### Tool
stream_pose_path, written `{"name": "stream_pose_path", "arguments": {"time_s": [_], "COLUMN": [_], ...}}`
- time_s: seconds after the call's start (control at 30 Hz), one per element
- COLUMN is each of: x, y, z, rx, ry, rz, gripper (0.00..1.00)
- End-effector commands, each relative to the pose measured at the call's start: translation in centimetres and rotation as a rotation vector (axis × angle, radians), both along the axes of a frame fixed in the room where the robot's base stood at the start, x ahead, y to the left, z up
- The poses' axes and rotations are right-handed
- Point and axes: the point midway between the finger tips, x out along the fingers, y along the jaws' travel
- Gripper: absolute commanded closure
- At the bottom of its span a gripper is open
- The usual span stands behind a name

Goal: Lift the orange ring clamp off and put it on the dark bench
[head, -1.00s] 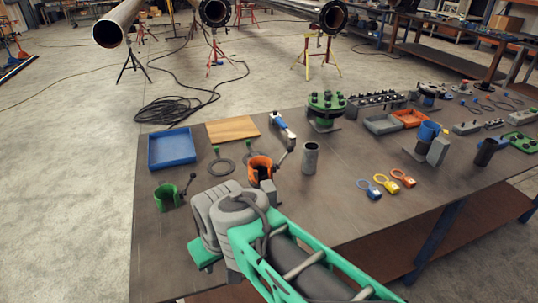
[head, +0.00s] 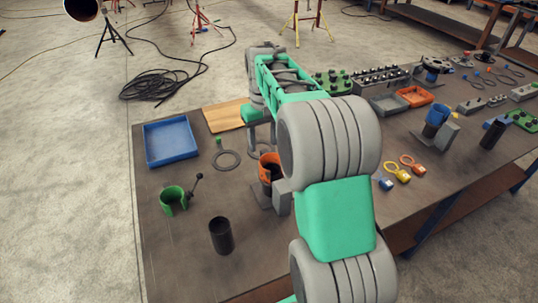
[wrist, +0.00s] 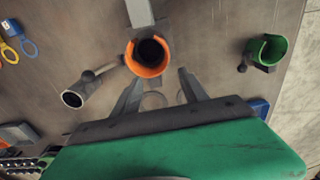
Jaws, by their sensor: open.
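The orange ring clamp (head: 267,160) sits around a dark upright pipe (wrist: 153,50) at a grey block stand (head: 281,197) on the dark bench (head: 175,262). In the wrist view the orange clamp (wrist: 147,68) is just beyond my fingertips, its lever (wrist: 103,71) pointing left. My gripper (wrist: 159,78) is open and empty, its two fingers apart, on the far side of the clamp in the head view. The fingers do not visibly touch it. My arm hides part of the stand and the lever in the head view.
A green clamp (head: 174,199) and a dark tube (head: 220,236) stand nearby. A grey tube (wrist: 73,98) is close to the lever. A blue tray (head: 170,141) and wooden board (head: 226,115) lie behind. The bench's front left is mostly clear.

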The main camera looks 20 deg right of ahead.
Motion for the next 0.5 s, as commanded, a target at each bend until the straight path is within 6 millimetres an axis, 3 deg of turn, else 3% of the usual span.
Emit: {"name": "stream_pose_path", "arguments": {"time_s": [0.13, 0.5], "x": [2.0, 2.3], "y": [-1.7, -1.6], "z": [-0.8, -6.0], "rx": [0.006, 0.007], "ry": [0.031, 0.035], "rz": [0.001, 0.005], "gripper": [0.49, 0.49]}}
